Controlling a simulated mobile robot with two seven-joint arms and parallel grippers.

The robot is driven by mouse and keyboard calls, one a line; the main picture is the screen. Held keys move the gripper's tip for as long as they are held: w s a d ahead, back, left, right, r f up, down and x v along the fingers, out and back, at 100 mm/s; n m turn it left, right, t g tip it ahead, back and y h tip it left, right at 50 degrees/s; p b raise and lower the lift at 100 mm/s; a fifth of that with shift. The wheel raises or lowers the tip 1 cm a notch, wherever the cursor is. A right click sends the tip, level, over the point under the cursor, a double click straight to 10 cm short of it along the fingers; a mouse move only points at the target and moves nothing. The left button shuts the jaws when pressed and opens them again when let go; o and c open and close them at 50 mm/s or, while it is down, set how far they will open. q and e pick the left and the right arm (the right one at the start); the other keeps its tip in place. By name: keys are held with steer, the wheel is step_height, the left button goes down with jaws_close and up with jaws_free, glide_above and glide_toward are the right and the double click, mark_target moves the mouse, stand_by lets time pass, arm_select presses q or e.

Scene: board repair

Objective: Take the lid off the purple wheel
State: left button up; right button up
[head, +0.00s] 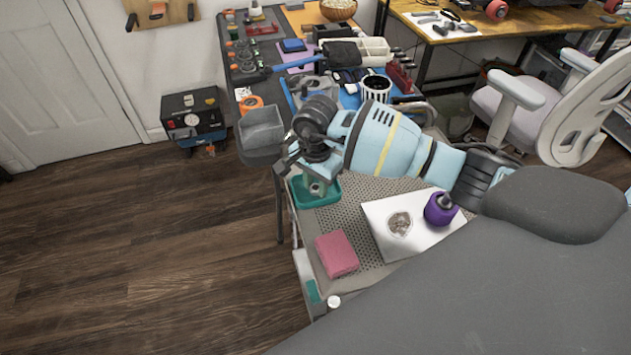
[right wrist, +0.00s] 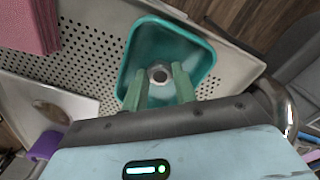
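The purple wheel (head: 440,209) sits on a white board (head: 385,222) at the right part of the perforated cart top, with a darker part on its top. I cannot tell whether that part is its lid. In the right wrist view only a bit of purple (right wrist: 45,146) shows at the lower left. My right gripper (head: 316,187) points down over the teal tray (head: 328,199), far to the left of the wheel. My left gripper is not in view.
A pink block (head: 337,254) and a round metal piece (head: 400,223) lie on the cart side and board. A grey bin (head: 262,128) stands behind the tray. A cluttered workbench is at the back. A chair (head: 560,110) is at the right.

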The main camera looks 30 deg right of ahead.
steer(key=o, duration=0.3)
steer(key=shift+o, duration=0.2)
steer(key=shift+r, duration=0.1)
steer(key=shift+r, duration=0.3)
step_height(320, 180, up, 12)
steer(key=shift+f, duration=0.2)
